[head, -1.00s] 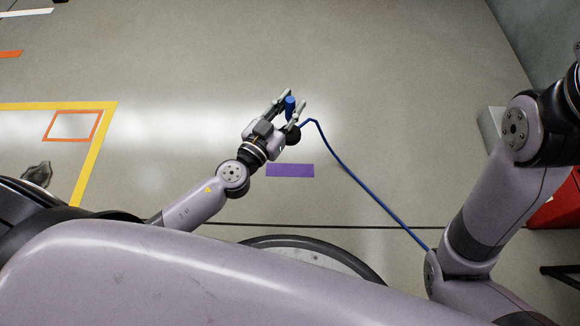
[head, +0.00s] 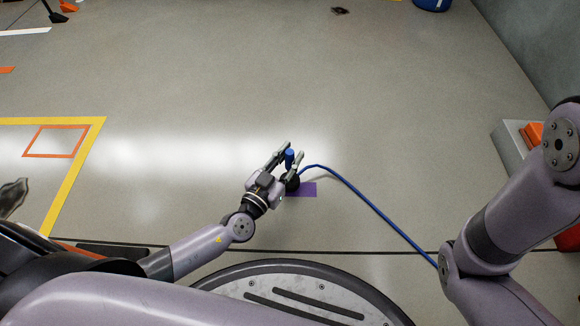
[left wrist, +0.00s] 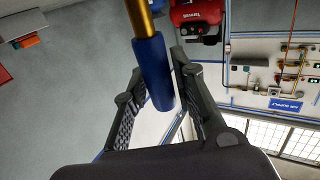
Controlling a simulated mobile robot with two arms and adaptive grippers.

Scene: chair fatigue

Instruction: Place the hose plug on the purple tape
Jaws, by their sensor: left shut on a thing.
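The hose plug is a blue cylinder (head: 289,158) between the fingers of my left gripper (head: 290,155). In the left wrist view the plug (left wrist: 152,75) shows a blue sleeve with a brass-coloured end, and the left gripper (left wrist: 160,100) is shut on it. The purple tape (head: 305,190) lies on the floor, just below the gripper in the head view. The gripper partly covers its left end. I cannot tell how high the plug is above the floor. My right gripper is out of view; only the right arm shows.
A blue hose (head: 370,200) runs from near the left gripper to the lower right, beside my right arm. Yellow tape (head: 75,175) and an orange outline (head: 57,141) mark the floor at left. The grey floor around the purple tape is clear.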

